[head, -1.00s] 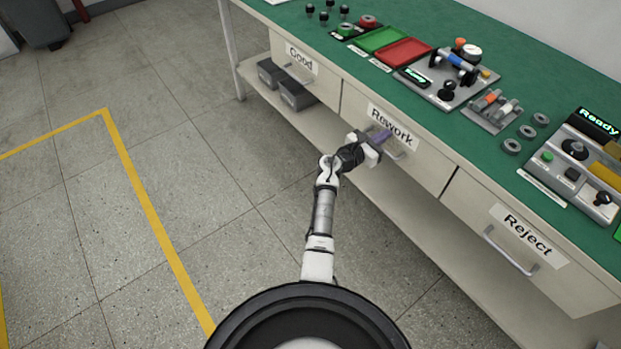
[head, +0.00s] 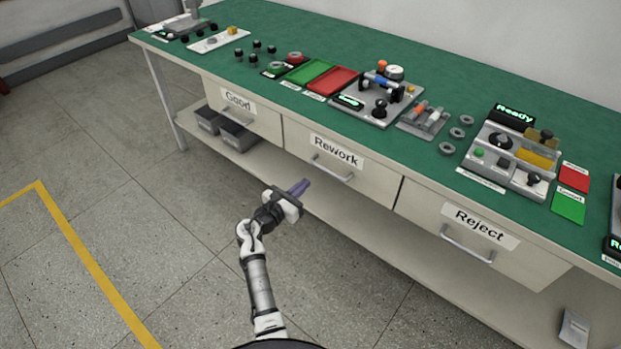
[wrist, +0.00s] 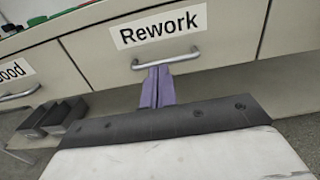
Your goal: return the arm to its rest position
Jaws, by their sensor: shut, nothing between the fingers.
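My gripper (head: 303,185) is in front of the workbench, below and to the left of the Rework drawer's handle in the head view. Its purple fingers (wrist: 158,88) are closed together with nothing between them. In the wrist view the fingertips appear just below the Rework drawer handle (wrist: 166,60); in the head view they look apart from it. My arm (head: 260,285) reaches forward from the bottom of the head view. The Rework drawer (head: 345,178) looks shut.
The green-topped workbench (head: 265,28) holds several fixtures and trays. The Good drawer (head: 243,112) and Reject drawer (head: 475,232) are shut. Grey bins (head: 237,136) sit on the lower shelf. Open floor (head: 130,240) with a yellow line (head: 90,268) lies to the left.

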